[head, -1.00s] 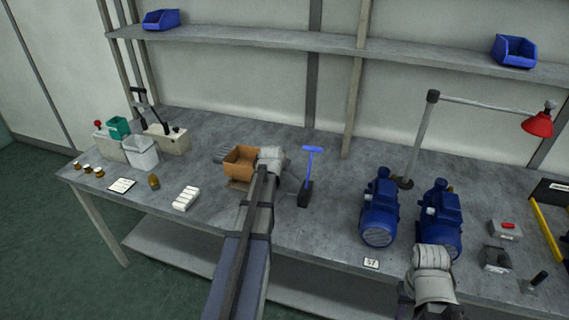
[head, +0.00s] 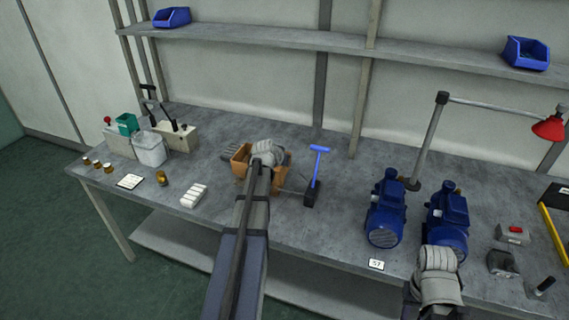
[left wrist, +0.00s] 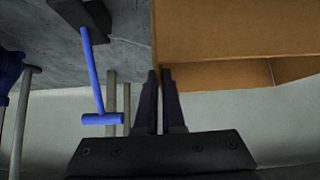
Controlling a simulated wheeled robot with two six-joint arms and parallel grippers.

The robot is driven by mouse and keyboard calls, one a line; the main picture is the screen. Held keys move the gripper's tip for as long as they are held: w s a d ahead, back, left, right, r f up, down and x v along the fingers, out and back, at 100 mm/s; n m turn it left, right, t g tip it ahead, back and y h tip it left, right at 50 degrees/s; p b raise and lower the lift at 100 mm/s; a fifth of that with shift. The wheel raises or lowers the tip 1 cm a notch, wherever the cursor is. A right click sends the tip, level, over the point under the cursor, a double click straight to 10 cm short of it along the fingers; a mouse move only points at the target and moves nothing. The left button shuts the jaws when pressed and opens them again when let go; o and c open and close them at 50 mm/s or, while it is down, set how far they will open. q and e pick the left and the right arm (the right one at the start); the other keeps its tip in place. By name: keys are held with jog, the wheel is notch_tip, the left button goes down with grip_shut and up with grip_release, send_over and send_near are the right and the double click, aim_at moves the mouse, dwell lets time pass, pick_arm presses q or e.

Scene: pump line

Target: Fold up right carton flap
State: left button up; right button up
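The open brown carton (head: 239,168) stands mid-bench in the head view, partly covered by my left gripper and arm. My left gripper (head: 268,152) is over its right side, and the right flap is largely hidden there. In the left wrist view, the carton's brown wall (left wrist: 225,45) fills the upper right. The left gripper's fingers (left wrist: 160,78) are close together at its edge, with a narrow gap and nothing clearly between them; I cannot tell if they touch the carton. My right gripper (head: 438,262) is low in front of the blue pumps, its fingers hidden.
A blue T-handled tool (head: 318,165) stands close right of the carton. Two blue pumps (head: 386,213) (head: 447,218) are farther right. A white block pack (head: 194,195) and a brass part (head: 162,178) lie to the left. Bare bench lies behind the carton.

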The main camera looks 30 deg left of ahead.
pick_arm(q)
jog(key=shift+o, duration=0.8)
jog(key=shift+f, duration=0.1)
jog(key=p+v, duration=0.5)
jog(key=v, duration=0.3)
jog(key=shift+a, duration=0.1)
